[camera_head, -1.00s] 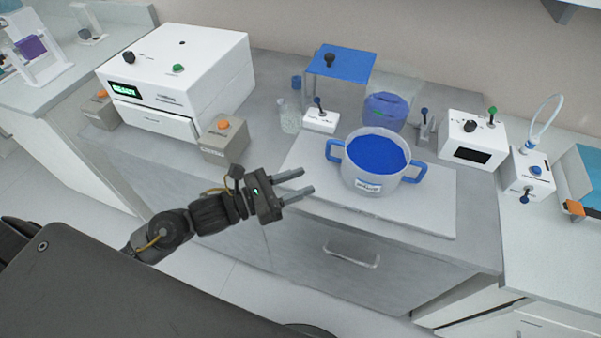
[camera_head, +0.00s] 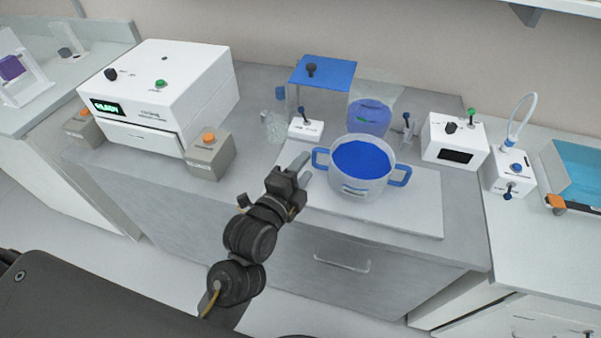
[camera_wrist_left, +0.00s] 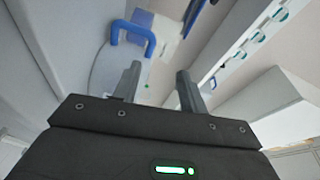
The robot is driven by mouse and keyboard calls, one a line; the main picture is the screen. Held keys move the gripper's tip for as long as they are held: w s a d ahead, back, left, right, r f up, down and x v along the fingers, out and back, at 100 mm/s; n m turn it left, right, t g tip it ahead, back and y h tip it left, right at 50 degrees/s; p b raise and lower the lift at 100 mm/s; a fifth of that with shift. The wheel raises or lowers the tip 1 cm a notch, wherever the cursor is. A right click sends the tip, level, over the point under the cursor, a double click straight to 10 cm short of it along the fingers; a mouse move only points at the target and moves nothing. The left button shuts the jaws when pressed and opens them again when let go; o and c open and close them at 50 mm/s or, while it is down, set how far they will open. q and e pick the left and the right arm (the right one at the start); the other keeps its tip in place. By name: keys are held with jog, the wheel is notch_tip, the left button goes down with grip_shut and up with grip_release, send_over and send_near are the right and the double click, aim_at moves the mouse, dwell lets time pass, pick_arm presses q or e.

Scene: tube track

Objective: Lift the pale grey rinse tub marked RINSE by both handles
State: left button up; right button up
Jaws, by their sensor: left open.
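The pale grey rinse tub (camera_head: 361,187) stands upright on a pale board on the bench. It has a dark label on its front, too small to read, and blue contents or a blue inside. Its left blue handle (camera_head: 320,158) and right blue handle (camera_head: 401,176) stick out at the sides. My left gripper (camera_head: 301,167) is open and empty, just left of the left handle and apart from it. In the left wrist view the blue handle (camera_wrist_left: 132,29) shows beyond the open fingers (camera_wrist_left: 157,85), up and to the left. My right gripper is not in view.
The pale board (camera_head: 415,215) lies under the tub. Behind stand a small white switch box (camera_head: 306,130), a blue-topped stand (camera_head: 323,72) and a blue container (camera_head: 369,117). A white box (camera_head: 454,140) is at right. A grey block with an orange button (camera_head: 210,158) is at left.

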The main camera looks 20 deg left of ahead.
pick_arm(q)
jog(key=shift+a+f+n+g, duration=0.2)
jog(key=shift+f+n, duration=0.1)
jog(key=shift+n, duration=0.25)
jog(key=shift+a+f+n+g, duration=0.1)
jog(key=shift+f+n+g, duration=0.15)
jog(key=shift+n, duration=0.3)
jog(key=shift+d, duration=0.1)
jog(key=x, duration=1.2)
grip_shut()
dwell(0.4)
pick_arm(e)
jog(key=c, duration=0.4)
